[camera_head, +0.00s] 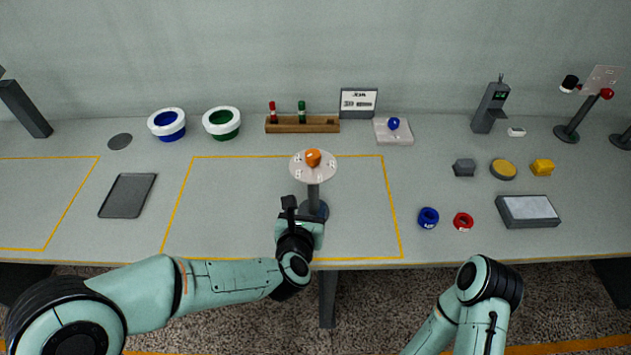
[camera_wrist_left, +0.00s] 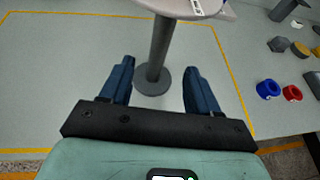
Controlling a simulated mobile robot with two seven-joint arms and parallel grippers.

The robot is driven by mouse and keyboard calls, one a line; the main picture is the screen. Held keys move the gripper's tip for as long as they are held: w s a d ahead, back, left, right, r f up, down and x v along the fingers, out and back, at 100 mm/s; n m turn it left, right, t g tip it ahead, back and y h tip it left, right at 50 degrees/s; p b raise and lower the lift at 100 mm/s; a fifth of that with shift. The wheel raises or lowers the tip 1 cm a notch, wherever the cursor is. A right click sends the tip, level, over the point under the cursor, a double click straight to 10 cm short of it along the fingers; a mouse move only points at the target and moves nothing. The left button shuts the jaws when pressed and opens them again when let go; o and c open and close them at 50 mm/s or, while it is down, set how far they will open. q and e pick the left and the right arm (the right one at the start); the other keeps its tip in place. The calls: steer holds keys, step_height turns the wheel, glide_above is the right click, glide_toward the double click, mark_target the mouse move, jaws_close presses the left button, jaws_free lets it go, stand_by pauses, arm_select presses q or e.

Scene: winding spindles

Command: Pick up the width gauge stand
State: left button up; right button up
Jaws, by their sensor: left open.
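The width gauge stand appears to be the one with a round pale top (camera_head: 300,173), a grey post and a round dark base, upright in the middle yellow-outlined area. An orange piece (camera_head: 313,157) sits on its top. In the left wrist view the post (camera_wrist_left: 162,45) stands between the lines of my two blue fingers, with its base (camera_wrist_left: 152,82) on the table and the top cut off by the frame edge. My left gripper (camera_head: 291,208) is open and empty, just in front of the post. Contact cannot be told. My right gripper is out of view.
A wooden rack (camera_head: 302,124), a small sign (camera_head: 358,101) and a pale tray (camera_head: 394,138) with a blue ball stand behind. Blue (camera_head: 428,218) and red (camera_head: 463,221) rings lie to the right. A dark flat plate (camera_head: 128,196) lies left. The table around the stand is clear.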

mark_target(312, 192)
arm_select(q)
steer(key=p+x, duration=0.1)
steer(key=x, duration=0.6)
steer(key=shift+f, duration=0.15)
steer(key=p+x, duration=0.2)
steer(key=x, duration=0.2)
steer(key=shift+w, duration=0.15)
steer(key=shift+w+f, duration=0.25)
steer(key=shift+w, duration=0.15)
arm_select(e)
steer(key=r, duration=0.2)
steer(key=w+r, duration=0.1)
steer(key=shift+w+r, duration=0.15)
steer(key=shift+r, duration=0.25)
arm_select(q)
steer(key=shift+s, duration=0.1)
steer(key=shift+r, duration=0.15)
jaws_close()
